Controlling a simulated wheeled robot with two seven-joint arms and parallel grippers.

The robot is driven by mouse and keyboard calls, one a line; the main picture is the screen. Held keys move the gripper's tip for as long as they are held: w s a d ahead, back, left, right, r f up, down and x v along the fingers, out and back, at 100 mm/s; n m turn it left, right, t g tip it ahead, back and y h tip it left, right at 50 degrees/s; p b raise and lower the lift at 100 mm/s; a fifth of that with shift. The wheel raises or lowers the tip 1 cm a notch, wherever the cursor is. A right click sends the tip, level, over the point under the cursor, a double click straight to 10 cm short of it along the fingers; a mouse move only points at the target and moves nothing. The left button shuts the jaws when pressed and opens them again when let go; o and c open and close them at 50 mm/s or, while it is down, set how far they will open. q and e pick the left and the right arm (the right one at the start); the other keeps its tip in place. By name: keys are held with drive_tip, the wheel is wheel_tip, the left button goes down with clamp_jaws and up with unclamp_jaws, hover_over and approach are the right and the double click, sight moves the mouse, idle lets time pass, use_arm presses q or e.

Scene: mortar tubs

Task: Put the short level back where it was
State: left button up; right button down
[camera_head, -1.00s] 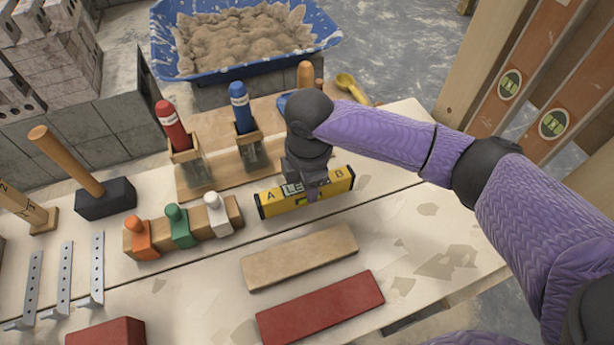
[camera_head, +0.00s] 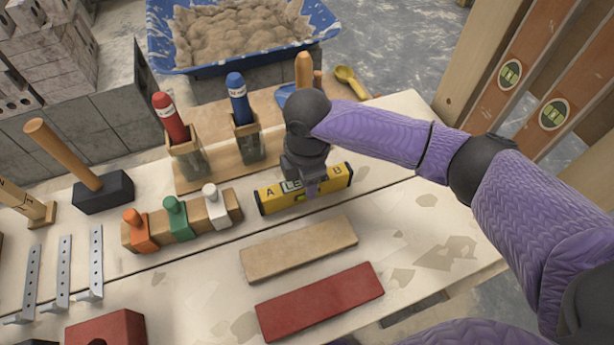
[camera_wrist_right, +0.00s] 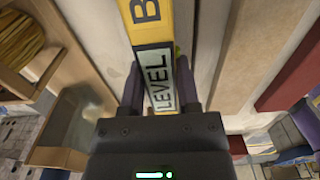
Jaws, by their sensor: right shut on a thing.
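The short level is a yellow bar (camera_head: 335,183) with black ends, lettered A and B around a pale LEVEL label. In the head view it stands on the pale bench behind the tan block. My right gripper (camera_head: 308,190) is shut on its middle from above. In the right wrist view the level (camera_wrist_right: 150,30) runs up between the two fingers of my right gripper (camera_wrist_right: 160,95). The level's lower edge seems at or very near the bench top; I cannot tell if it touches. My left gripper is not in view.
A tan block (camera_head: 298,248) and a red block (camera_head: 320,301) lie in front. A rack with orange, green and white pegs (camera_head: 180,222) is left of the level. Holders with a red marker (camera_head: 170,117) and a blue marker (camera_head: 238,98) stand behind. Bare bench lies right.

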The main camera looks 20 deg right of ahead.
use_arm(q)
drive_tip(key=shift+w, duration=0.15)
use_arm(e)
drive_tip(key=shift+f, duration=0.2)
drive_tip(key=shift+c, duration=1.2)
unclamp_jaws()
wheel_tip(320, 180, up, 10)
drive_tip(key=p, duration=0.6)
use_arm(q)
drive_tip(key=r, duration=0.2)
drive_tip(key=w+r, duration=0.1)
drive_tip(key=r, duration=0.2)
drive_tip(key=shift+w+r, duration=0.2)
use_arm(e)
drive_tip(key=shift+f, duration=0.1)
